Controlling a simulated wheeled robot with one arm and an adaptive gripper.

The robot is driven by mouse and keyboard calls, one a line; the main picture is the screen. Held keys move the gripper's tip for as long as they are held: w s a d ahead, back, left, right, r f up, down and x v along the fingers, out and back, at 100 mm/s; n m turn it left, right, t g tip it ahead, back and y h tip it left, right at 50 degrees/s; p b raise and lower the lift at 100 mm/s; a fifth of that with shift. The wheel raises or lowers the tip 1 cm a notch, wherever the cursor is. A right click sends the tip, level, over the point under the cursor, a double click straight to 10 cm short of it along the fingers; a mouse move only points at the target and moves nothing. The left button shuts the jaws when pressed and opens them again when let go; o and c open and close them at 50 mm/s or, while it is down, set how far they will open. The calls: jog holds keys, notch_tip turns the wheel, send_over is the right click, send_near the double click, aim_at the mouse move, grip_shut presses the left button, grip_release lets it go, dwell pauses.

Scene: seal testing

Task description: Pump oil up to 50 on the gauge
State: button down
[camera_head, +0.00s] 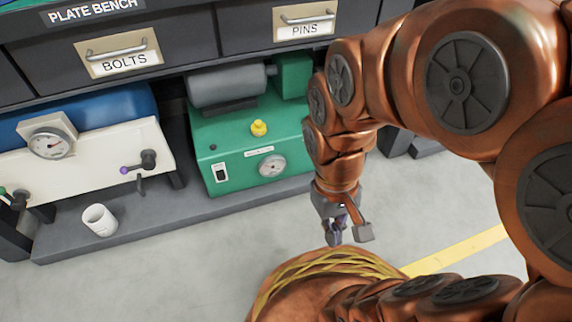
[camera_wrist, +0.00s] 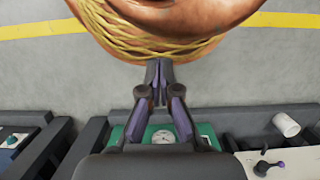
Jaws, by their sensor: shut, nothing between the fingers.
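A green unit (camera_head: 230,150) under the drawers carries a round gauge (camera_head: 272,165), a rocker switch (camera_head: 221,172), a yellow cap (camera_head: 259,128) and a grey motor (camera_head: 226,86). To its left, a white panel (camera_head: 95,150) in front of a blue tank (camera_head: 115,102) carries another round gauge (camera_head: 51,143) and a black fitting with a purple-knobbed handle (camera_head: 126,170). Both dials are too small to read. My gripper (camera_head: 348,240) is shut and empty above the floor, in front and to the right of the green unit. The wrist view shows its fingertips together (camera_wrist: 158,72).
A white cup (camera_head: 99,220) stands on the grey lower ledge (camera_head: 170,222) before the white panel. Drawers marked BOLTS (camera_head: 122,64) and PINS (camera_head: 303,31) overhang both units. Open floor (camera_head: 190,280) lies in front, with a yellow line (camera_head: 460,252) at right.

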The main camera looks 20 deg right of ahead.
notch_tip(320, 180, up, 13)
jog(key=s+p, duration=0.2)
jog(key=p, duration=1)
jog(key=shift+s+g, duration=0.35)
jog(key=shift+g, duration=0.05)
